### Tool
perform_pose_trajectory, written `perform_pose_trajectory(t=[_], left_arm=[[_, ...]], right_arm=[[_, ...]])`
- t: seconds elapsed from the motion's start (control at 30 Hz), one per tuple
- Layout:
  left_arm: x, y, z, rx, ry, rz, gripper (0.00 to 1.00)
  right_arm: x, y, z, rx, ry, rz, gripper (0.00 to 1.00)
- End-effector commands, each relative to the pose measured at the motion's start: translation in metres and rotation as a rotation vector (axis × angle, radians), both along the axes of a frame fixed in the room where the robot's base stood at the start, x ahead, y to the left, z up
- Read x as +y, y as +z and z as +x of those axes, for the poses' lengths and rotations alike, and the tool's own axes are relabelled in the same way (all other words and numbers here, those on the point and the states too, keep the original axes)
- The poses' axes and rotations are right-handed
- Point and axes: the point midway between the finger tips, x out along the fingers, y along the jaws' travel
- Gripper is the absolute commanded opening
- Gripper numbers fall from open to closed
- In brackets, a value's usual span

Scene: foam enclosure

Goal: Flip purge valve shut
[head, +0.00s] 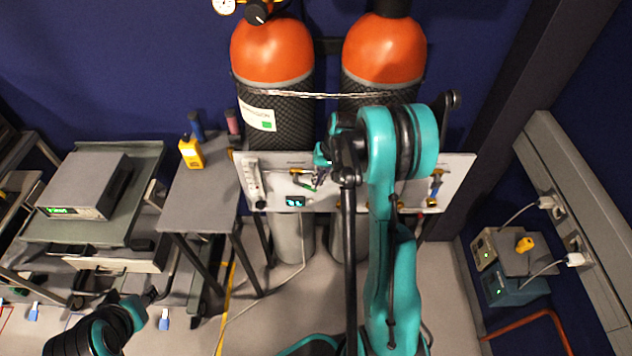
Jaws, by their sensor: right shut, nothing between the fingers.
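A pale panel (270,207) stands in front of two gas cylinders. On its left half is a small valve (298,178) with brass-coloured and green parts, likely the purge valve. My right gripper (317,183) is shut and empty, right beside this valve. It partly covers the valve, so I cannot tell whether they touch or how the lever is set. Another valve (436,187) with blue and orange parts sits on the panel's right half, beyond my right arm. My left gripper (152,294) is low at the left, far from the panel; its fingers are too small to read.
Two orange-topped cylinders (272,50) stand behind the panel. A grey side table (200,205) holds a yellow handheld device (191,152). A cart at left carries a grey instrument (85,185). Small boxes (515,290) with cables sit at right. Open floor lies below the panel.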

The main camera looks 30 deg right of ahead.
Motion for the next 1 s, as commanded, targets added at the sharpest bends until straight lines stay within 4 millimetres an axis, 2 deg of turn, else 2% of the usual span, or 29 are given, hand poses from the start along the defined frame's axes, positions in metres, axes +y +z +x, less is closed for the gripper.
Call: perform_pose_trajectory(t=[0.1, 0.4, 1.0], left_arm=[[0.0, -0.01, 0.0, 0.0, 0.0, 0.0, 0.36], [0.0, -0.022, 0.0, 0.0, 0.0, 0.0, 0.36], [0.0, -0.029, 0.0, 0.0, 0.0, 0.0, 0.36]], right_arm=[[0.0, -0.01, 0.0, 0.001, 0.0, -0.001, 0.0], [0.003, -0.023, 0.002, 0.0, 0.001, -0.001, 0.0], [0.006, -0.03, 0.004, 0.001, 0.0, -0.001, 0.0]])
